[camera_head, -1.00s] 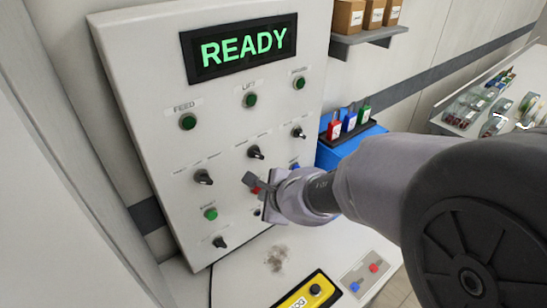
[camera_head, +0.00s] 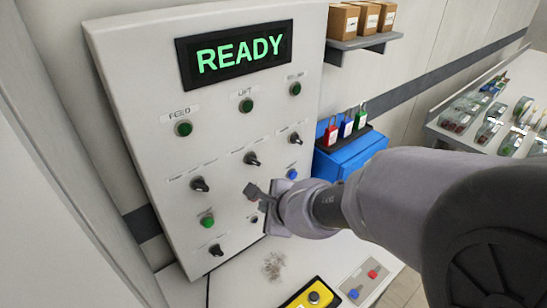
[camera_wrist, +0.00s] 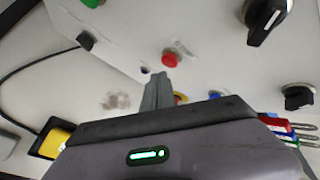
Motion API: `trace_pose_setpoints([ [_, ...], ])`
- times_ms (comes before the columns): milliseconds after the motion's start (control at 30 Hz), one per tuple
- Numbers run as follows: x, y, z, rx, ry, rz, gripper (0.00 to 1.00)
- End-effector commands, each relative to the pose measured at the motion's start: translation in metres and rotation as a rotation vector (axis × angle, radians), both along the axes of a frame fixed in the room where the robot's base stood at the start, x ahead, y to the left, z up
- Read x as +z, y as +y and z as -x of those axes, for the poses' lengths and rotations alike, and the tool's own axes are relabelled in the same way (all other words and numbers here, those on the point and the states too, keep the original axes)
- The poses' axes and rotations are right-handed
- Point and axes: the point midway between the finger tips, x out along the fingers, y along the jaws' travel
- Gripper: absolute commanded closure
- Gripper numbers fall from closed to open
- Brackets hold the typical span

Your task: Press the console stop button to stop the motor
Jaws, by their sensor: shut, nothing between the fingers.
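The console panel (camera_head: 225,135) stands upright with a lit display (camera_head: 235,53) reading READY in green. The red stop button (camera_wrist: 171,60) shows in the wrist view just beyond my fingertips, with a gap seeming to remain. In the head view my gripper mostly hides it. My gripper (camera_head: 254,193) is shut and empty in front of the lower part of the panel. In the wrist view the closed fingers (camera_wrist: 159,80) point at the panel below the red button. A green start button (camera_head: 207,221) sits left of my gripper.
Black knobs (camera_head: 200,185) and a blue button (camera_head: 292,174) are close by on the panel. Below lie a yellow box (camera_head: 314,296) with a black button and a small plate (camera_head: 364,281). A blue box with padlocks (camera_head: 347,151) stands right.

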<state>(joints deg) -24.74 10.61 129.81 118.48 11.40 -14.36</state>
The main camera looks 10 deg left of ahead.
Motion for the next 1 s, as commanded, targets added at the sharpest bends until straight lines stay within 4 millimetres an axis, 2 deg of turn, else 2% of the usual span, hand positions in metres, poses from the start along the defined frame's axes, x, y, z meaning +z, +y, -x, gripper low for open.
trace_pose_setpoints([
  [500,0.0,-0.035,0.03,-0.002,0.0,0.0,1.0],
  [1000,0.0,-0.037,0.033,0.0,0.0,0.0,1.0],
])
